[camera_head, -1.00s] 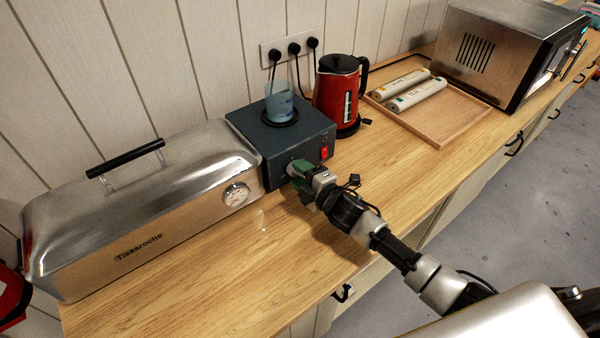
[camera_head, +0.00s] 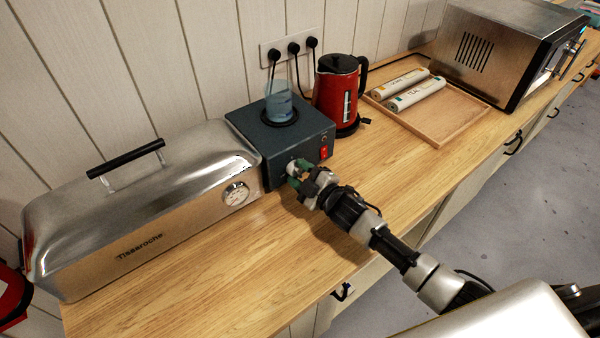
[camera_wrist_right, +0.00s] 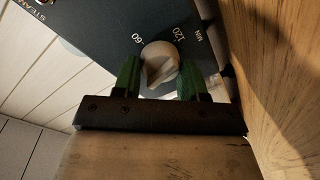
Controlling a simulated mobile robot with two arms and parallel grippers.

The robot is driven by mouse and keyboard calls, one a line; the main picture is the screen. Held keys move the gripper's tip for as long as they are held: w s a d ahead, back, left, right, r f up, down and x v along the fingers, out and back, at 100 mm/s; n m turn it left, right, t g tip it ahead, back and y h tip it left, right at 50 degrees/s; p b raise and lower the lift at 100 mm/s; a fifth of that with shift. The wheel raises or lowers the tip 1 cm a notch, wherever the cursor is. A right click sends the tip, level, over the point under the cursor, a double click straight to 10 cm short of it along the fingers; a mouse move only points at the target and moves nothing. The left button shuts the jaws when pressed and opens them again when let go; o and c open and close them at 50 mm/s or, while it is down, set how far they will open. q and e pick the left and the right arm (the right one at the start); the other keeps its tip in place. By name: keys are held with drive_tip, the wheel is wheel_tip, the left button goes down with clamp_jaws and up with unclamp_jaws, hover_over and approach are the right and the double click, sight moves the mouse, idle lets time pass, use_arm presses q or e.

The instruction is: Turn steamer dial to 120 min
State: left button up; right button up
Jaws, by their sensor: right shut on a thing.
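The steamer is a dark grey-green box (camera_head: 302,146) with a blue translucent cup (camera_head: 279,104) on top and a red switch on its front. Its pale round dial (camera_wrist_right: 160,62) shows in the right wrist view, with the marks 60 and 120 and the word MIN beside it. My right gripper (camera_head: 295,174) is at the front panel, its green fingers on either side of the dial, shut on it. The knob's exact pointing is hard to read. My left gripper is not in view.
A silver chest-like cooker (camera_head: 140,215) with a gauge stands left of the steamer. A red kettle (camera_head: 336,95) stands close on the right. A wooden tray (camera_head: 452,115) with two rolls and a steel oven (camera_head: 505,50) are farther right. The front counter is clear.

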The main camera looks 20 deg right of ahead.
drive_tip(key=o, duration=0.9)
drive_tip(key=b+v, duration=0.2)
drive_tip(key=v, duration=0.7)
drive_tip(key=shift+s+d+f, duration=0.15)
drive_tip(key=shift+s+d, duration=0.05)
drive_tip(key=shift+s, duration=0.05)
drive_tip(key=shift+s+d, duration=0.25)
drive_tip(key=shift+s, duration=0.35)
